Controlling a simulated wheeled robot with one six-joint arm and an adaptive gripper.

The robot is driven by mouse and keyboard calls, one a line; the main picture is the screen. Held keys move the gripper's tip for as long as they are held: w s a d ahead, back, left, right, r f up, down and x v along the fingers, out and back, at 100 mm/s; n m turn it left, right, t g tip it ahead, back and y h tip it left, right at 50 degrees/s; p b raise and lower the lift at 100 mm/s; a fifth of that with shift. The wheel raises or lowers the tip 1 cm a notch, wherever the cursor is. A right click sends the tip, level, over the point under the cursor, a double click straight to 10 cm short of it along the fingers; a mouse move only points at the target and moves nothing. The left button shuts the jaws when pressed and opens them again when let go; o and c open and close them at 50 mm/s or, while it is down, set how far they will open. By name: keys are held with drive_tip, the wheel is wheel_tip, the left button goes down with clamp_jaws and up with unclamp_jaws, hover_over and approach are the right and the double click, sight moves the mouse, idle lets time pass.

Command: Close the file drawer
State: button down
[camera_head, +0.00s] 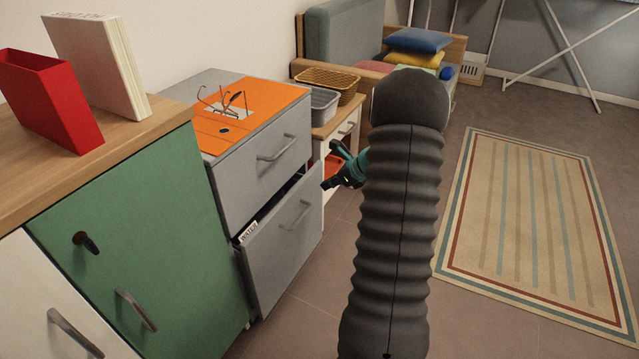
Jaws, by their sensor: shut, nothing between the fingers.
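The grey file cabinet (222,185) stands against the wall with an orange top. Its lower file drawer (285,243) is pulled out a little, with a dark gap along its upper edge and a small white label (249,232) at the left. The drawer has a bar handle (298,214). The upper drawer (268,168) looks flush and shut. My gripper (330,169) is shut and empty, to the right of the drawer front and above its handle level, apart from it as far as I can tell. My dark ribbed arm hides part of the gripper's wrist and the floor.
A green cabinet (140,250) with handles adjoins on the left, bearing a red holder (50,100) and a white binder (98,65). A small side table (343,127) stands behind. Floor beside the striped rug (540,220) is clear.

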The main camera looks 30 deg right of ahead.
drive_tip(key=v, duration=0.7)
drive_tip(key=shift+r, duration=0.4)
drive_tip(key=c, duration=1.9)
unclamp_jaws()
drive_tip(key=shift+s+d+r, duration=0.15)
drive_tip(key=shift+s+r, duration=0.1)
drive_tip(key=shift+s, duration=0.05)
drive_tip(key=o, duration=0.4)
drive_tip(key=shift+s+d, duration=0.2)
drive_tip(key=o, duration=0.3)
wheel_tip(320, 180, down, 15)
drive_tip(key=s+m+y, duration=0.1)
drive_tip(key=s+m, duration=0.1)
drive_tip(key=shift+s+d+g+y, duration=0.3)
drive_tip(key=shift+s+d+y, duration=0.1)
drive_tip(key=shift+d, duration=0.1)
drive_tip(key=m+t+y, duration=0.5)
drive_tip(key=m+y, duration=0.5)
drive_tip(key=m, duration=0.1)
approach(301, 216)
drive_tip(key=x, duration=0.9)
drive_tip(key=shift+w+a+f+p, duration=0.25)
drive_tip(key=shift+w+p, duration=0.1)
drive_tip(key=shift+w, duration=0.1)
